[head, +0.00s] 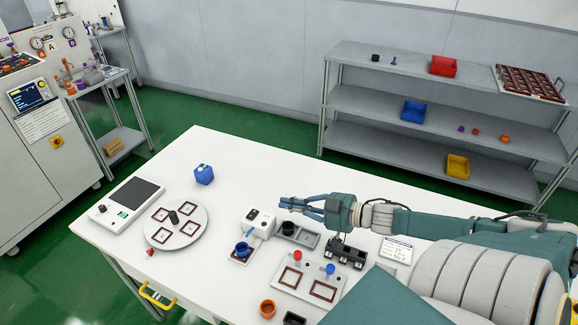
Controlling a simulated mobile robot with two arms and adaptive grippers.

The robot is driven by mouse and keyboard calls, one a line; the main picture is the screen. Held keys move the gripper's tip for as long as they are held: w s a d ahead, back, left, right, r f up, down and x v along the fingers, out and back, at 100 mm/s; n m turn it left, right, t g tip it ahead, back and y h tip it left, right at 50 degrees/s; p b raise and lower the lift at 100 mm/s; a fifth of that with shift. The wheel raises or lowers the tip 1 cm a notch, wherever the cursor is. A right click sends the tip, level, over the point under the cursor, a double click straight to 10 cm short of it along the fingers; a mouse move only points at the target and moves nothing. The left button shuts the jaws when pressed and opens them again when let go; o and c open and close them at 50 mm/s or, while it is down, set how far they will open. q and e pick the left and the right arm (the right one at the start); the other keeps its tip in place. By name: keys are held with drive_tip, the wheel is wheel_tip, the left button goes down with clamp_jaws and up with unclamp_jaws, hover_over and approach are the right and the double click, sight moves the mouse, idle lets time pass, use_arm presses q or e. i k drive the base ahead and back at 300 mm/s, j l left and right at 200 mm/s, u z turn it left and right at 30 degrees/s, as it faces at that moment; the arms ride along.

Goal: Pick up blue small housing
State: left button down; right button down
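A small blue block-like housing (204,174) stands alone on the white table, left of its middle. I cannot tell for certain which of the two is the small housing. My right gripper (281,204) reaches in from the right above the table, its fingers pointing left. It is to the right of the blue block and apart from it, with nothing visible held. The finger gap is too small to judge. My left gripper is out of view.
A round turntable (194,235) with framed pieces and a scale (111,211) stand at the left. A plate with red and blue knobs (287,292), an orange cup (267,309) and a black connector block (345,254) lie nearer the front. Table around the blue block is clear.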

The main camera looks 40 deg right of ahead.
sight(241, 248)
drive_tip(key=k+j, duration=1.15)
drive_tip(key=j, duration=0.3)
